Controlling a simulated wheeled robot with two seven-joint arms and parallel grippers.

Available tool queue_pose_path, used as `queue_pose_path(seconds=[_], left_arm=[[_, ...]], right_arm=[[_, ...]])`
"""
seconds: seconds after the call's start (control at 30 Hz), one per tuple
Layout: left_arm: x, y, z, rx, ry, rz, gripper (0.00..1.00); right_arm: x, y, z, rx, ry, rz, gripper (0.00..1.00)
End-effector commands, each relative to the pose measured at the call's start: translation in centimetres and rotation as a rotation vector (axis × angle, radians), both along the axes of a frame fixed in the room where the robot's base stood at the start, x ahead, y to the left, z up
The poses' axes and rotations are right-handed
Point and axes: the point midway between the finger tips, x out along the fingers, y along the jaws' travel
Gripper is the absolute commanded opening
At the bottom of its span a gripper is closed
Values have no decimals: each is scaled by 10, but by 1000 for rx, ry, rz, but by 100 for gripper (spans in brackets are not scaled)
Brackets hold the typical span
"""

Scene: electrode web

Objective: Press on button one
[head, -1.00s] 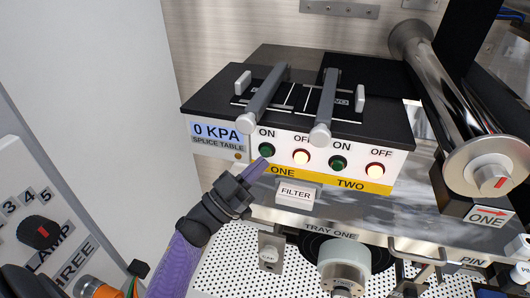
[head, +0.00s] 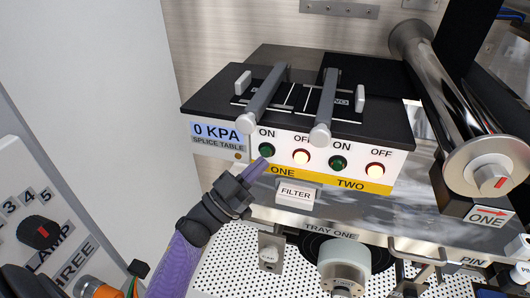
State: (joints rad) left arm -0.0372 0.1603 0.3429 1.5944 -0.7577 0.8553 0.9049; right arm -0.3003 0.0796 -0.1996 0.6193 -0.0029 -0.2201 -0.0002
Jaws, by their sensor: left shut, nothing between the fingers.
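The splice table box (head: 215,145) has a white front with a "0 KPA" display. Above the yellow "ONE" label (head: 283,171) are a dark green ON button (head: 266,150) and a lit OFF button (head: 301,157). Above "TWO" are a green ON button (head: 339,163) and a lit OFF button (head: 375,170). My left gripper (head: 264,163) is shut and empty, its purple fingertips just below the ON button of ONE. Whether the tips touch the panel I cannot tell. My right gripper is not in view.
A white FILTER block (head: 296,194) sits just right of my gripper, below the panel. Two grey clamp bars (head: 325,108) lie across the box top. A metal roller (head: 445,95) stands at right. A panel with a red-marked knob (head: 40,232) is at left.

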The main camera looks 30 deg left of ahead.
Motion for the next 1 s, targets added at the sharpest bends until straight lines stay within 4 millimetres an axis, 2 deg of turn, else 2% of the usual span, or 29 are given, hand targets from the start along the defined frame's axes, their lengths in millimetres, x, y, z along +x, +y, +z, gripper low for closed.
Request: queue_pose_path(seconds=[0.3, 1.0], left_arm=[[8, 2, 0, -1, 0, 0, 0], [13, 3, 0, 0, 0, 0, 0]], right_arm=[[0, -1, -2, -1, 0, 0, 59], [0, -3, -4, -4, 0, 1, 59]])
